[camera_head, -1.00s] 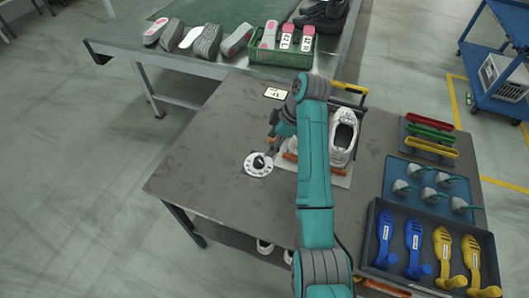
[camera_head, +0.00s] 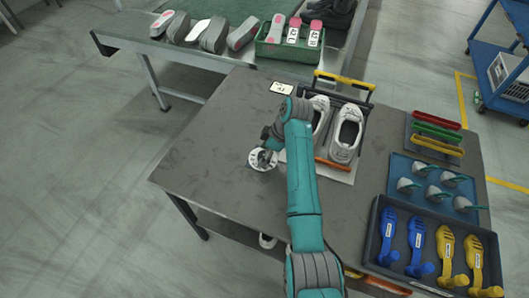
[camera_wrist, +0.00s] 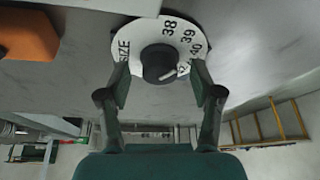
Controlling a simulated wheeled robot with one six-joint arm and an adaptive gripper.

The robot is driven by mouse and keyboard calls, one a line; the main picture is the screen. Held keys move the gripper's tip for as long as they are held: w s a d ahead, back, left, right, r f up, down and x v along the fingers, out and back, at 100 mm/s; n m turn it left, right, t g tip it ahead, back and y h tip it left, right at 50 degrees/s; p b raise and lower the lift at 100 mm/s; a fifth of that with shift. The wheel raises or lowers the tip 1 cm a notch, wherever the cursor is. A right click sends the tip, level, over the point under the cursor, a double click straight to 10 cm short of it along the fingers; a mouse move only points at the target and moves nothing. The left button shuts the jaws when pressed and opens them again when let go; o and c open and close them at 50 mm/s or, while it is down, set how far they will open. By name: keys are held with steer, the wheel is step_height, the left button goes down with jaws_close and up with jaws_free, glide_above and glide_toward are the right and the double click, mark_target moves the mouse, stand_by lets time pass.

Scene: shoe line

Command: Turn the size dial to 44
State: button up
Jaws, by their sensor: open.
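The size dial (camera_head: 257,164) is a white disc with a dark knob, on the grey table left of the white shoes. In the wrist view the dial (camera_wrist: 140,38) shows SIZE, 38, 39 and 40; the later numbers are partly hidden by the right finger. Its black knob (camera_wrist: 158,60) has a white mark towards the lower right; I cannot tell the exact number it meets. My gripper (camera_wrist: 161,68) is open, with one finger on each side of the knob and a gap visible around it. In the head view my gripper (camera_head: 268,142) is over the dial, partly covering it.
White shoes (camera_head: 346,136) stand in a rack right of my arm. A small card (camera_head: 281,88) lies behind. The table's left part is clear.

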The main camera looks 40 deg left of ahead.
steer(key=c, duration=1.1)
steer(key=shift+c, duration=0.2)
